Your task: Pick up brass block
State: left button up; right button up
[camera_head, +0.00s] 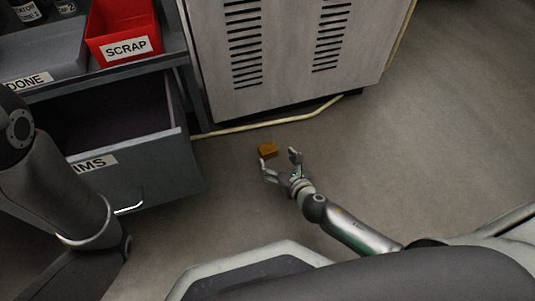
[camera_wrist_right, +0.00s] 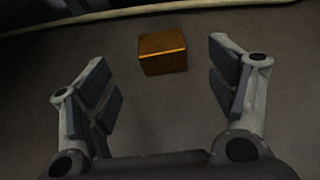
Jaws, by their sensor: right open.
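The brass block (camera_head: 267,150) is a small orange-brown block lying on the grey floor in front of the vented cabinet. My right gripper (camera_head: 279,163) is low over the floor, open and empty, with its fingertips just short of the block. In the right wrist view the block (camera_wrist_right: 162,51) lies ahead of the open fingers of the right gripper (camera_wrist_right: 162,78), roughly midway between them and beyond their tips. Nothing shows between the fingers. My left arm comes in at the left of the head view, but its gripper is out of view.
A pale cable (camera_head: 263,126) runs along the floor behind the block, by the vented cabinet (camera_head: 290,60). An open drawer (camera_head: 135,165) juts out at the left, under a bench with a red SCRAP bin (camera_head: 122,30). The floor to the right is clear.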

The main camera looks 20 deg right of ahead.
aim_at(270, 151)
jog(key=b+x, duration=0.1)
jog(key=x, duration=0.1)
jog(key=shift+w+a+f, duration=0.1)
jog(key=shift+w+f, duration=0.1)
jog(key=shift+w, duration=0.05)
jog(key=b+x, duration=0.4)
jog(key=shift+s+f, duration=0.1)
jog(key=shift+f, duration=0.2)
jog(key=shift+w, duration=0.55)
grip_shut()
jog(key=shift+r, duration=0.15)
